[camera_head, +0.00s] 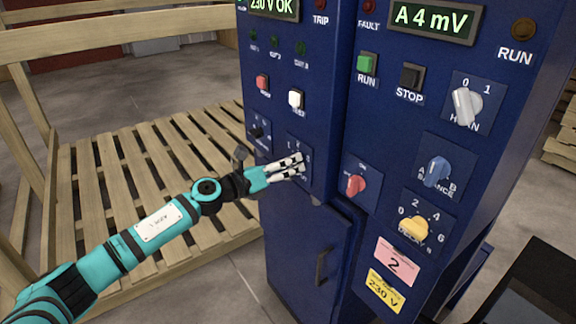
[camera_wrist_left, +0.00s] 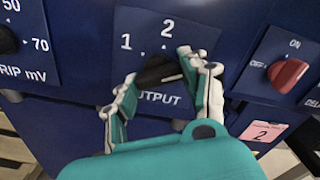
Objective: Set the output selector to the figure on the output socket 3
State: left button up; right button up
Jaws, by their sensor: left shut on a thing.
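The output selector is a black knob (camera_wrist_left: 158,70) on a blue plate marked OUTPUT (camera_wrist_left: 150,42) in the left wrist view. The figures 1 and 2 show on its plate; the right side of the dial is covered by a finger. My left gripper (camera_wrist_left: 160,78) is shut on the knob, one finger on each side. The knob looks tilted, but I cannot tell which figure it points to. In the head view my left gripper (camera_head: 292,168) reaches the same plate and hides the knob. Output socket 3 cannot be made out in either view. My right gripper is not in view.
A red ON/OFF knob (camera_head: 355,185) sits just right of the selector, and a black trip knob (camera_wrist_left: 5,40) is to its left. A pink label reading 2 (camera_head: 397,262) and a yellow 230 V label (camera_head: 385,291) are lower right. Wooden pallets (camera_head: 140,150) stand left.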

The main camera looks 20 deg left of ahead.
pick_arm(q)
jog(key=shift+f, duration=0.15)
jog(key=o, duration=1.2)
jog(key=shift+c, duration=0.2)
jog(key=shift+a, duration=0.1)
jog(key=v, duration=1.2)
